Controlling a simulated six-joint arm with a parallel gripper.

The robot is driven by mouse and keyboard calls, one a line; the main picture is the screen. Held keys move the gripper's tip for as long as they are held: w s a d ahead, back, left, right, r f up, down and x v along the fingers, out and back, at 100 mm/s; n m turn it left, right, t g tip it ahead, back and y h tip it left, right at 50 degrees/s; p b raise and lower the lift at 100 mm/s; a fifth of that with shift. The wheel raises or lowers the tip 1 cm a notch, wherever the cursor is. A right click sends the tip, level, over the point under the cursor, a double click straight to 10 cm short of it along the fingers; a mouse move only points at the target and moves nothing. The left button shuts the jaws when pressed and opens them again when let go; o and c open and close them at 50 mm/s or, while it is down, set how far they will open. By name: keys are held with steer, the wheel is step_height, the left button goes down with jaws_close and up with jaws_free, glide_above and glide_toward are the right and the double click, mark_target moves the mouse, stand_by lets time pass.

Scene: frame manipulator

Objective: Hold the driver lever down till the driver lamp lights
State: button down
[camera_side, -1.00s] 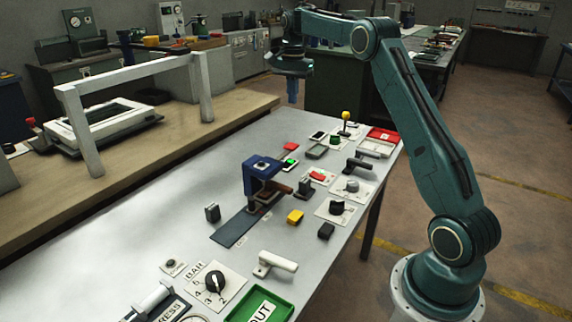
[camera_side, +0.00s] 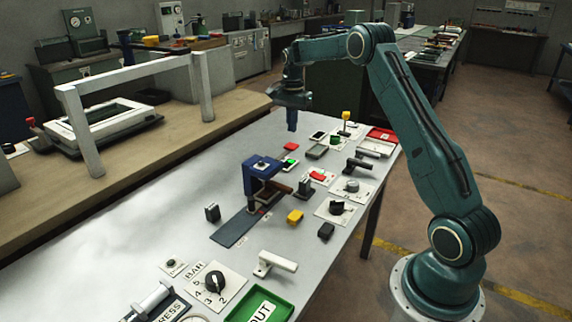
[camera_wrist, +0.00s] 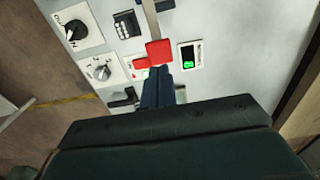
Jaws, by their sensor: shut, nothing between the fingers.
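My gripper (camera_side: 292,127) is shut and empty. It points down above the far part of the grey table, apart from the controls; its dark blue fingers also show in the wrist view (camera_wrist: 156,88). No driver label is readable, so I cannot tell for sure which control is the driver lever. A lever with a yellow knob (camera_side: 346,116) stands upright at the far right. A black lever handle (camera_side: 359,163) lies nearer. A small display shows green in the side view (camera_side: 290,163). I cannot pick out the driver lamp or tell whether it is lit.
Dial plates (camera_side: 335,209) line the right side. A green tray (camera_side: 282,307) is in front. The table's left middle is clear.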

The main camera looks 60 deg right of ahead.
mark_target(294, 144)
steer(key=shift+f, duration=2.35)
steer(key=shift+d+f, duration=0.25)
steer(key=shift+f, duration=0.3)
steer(key=shift+d+f, duration=0.2)
steer(key=shift+f, duration=0.35)
steer(key=shift+d+f, duration=0.1)
steer(key=shift+f, duration=0.45)
steer(key=shift+s+f, duration=0.1)
steer(key=shift+f, duration=0.1)
steer(key=d+r, duration=0.2)
steer(key=r, duration=0.5)
steer(key=d+r, duration=0.2)
steer(key=r, duration=0.5)
steer(key=shift+d, duration=0.25)
